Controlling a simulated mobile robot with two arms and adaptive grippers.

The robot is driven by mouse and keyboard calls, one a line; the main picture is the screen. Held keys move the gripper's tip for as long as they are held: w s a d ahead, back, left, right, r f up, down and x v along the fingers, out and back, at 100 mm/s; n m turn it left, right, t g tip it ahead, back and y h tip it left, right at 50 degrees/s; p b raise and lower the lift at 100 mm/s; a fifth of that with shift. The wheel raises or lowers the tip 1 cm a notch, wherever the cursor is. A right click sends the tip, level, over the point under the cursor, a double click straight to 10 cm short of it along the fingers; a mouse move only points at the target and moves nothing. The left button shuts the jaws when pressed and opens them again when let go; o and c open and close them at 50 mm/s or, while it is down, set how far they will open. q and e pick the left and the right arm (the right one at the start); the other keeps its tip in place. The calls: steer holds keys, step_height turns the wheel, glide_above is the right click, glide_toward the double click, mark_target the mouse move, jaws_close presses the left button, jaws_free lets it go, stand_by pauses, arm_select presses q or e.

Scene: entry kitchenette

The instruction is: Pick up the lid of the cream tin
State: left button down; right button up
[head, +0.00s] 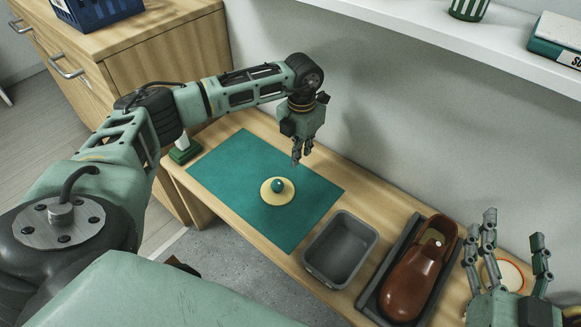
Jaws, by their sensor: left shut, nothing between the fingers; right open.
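A round cream lid (268,194) with a dark green ball knob (278,185) lies on a green mat (227,165) on the wooden bench. My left gripper (296,163) is shut and empty, pointing down over the mat's back edge, behind and right of the lid and apart from it. My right gripper (513,228) is open at the lower right, its fingers spread. A round pale thing with an orange rim (520,278) shows between and behind those fingers; I cannot tell whether it is the cream tin.
A grey bin (311,262) stands right of the mat. A brown shoe (412,280) sits in a dark tray (368,297) further right. A wall shelf (440,38) with a striped cup (468,9) and books (556,45) runs above. A wooden cabinet (160,65) stands at the back left.

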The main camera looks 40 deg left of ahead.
mark_target(277, 187)
arm_select(q)
step_height(277, 187, down, 3)
steer(key=shift+r+b, duration=0.1)
steer(key=shift+b, duration=0.25)
steer(key=s, duration=0.3)
steer(key=shift+a, duration=0.15)
steer(key=shift+s, duration=0.55)
arm_select(e)
step_height(277, 187, up, 7)
steer(key=s+t+y, duration=0.1)
steer(key=t, duration=0.3)
steer(key=shift+s+a, duration=0.25)
steer(key=shift+s, duration=0.05)
